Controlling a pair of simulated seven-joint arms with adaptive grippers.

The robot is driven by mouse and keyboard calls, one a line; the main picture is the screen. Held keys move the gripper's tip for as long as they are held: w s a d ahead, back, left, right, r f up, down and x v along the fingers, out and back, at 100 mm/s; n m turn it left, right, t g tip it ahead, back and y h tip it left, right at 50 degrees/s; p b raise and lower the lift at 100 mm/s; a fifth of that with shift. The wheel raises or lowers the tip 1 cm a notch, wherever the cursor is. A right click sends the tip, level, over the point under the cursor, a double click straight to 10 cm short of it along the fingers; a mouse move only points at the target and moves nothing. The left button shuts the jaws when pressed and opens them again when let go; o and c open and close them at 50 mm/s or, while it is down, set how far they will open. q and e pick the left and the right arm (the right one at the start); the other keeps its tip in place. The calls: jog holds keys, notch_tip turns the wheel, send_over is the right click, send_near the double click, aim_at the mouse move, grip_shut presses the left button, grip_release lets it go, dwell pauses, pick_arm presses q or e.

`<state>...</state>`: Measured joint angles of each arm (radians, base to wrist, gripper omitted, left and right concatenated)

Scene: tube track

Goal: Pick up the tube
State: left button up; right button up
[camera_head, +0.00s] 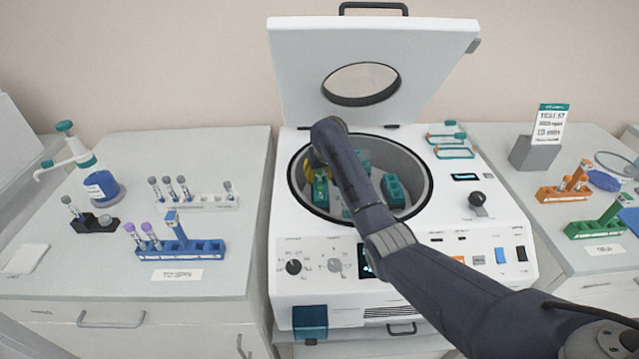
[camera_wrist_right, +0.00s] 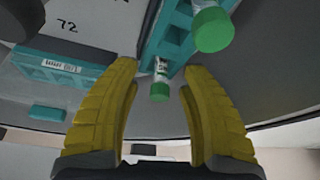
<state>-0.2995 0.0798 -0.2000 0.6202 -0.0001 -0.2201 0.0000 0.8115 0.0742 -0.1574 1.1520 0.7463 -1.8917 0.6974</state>
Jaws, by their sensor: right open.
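My right gripper (camera_wrist_right: 158,72) is open in the right wrist view, its two yellow fingers spread. A green-capped tube (camera_wrist_right: 160,88) shows between the fingertips, with a gap to each finger. A second green-capped tube (camera_wrist_right: 210,28) stands above and to the right. Both tubes are at a teal rack (camera_wrist_right: 166,42) inside the centrifuge (camera_head: 420,165). In the head view my right arm reaches into the open bowl, and only a little of the yellow gripper (camera_head: 310,163) shows beside a green piece (camera_head: 320,192). My left gripper is not in view.
The centrifuge lid (camera_head: 290,60) stands open behind the bowl. Another teal rack (camera_head: 393,190) sits at the bowl's right. A blue rack (camera_head: 205,246) and a white rack (camera_head: 215,200) stand left. An orange rack (camera_head: 555,193) and a green rack (camera_head: 585,229) stand right.

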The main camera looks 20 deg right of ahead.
jog(key=shift+c, duration=0.4)
grip_shut()
notch_tip(320, 180, up, 10)
jog(key=shift+r, duration=0.1)
dwell(0.6)
jog(key=shift+r, duration=2.3)
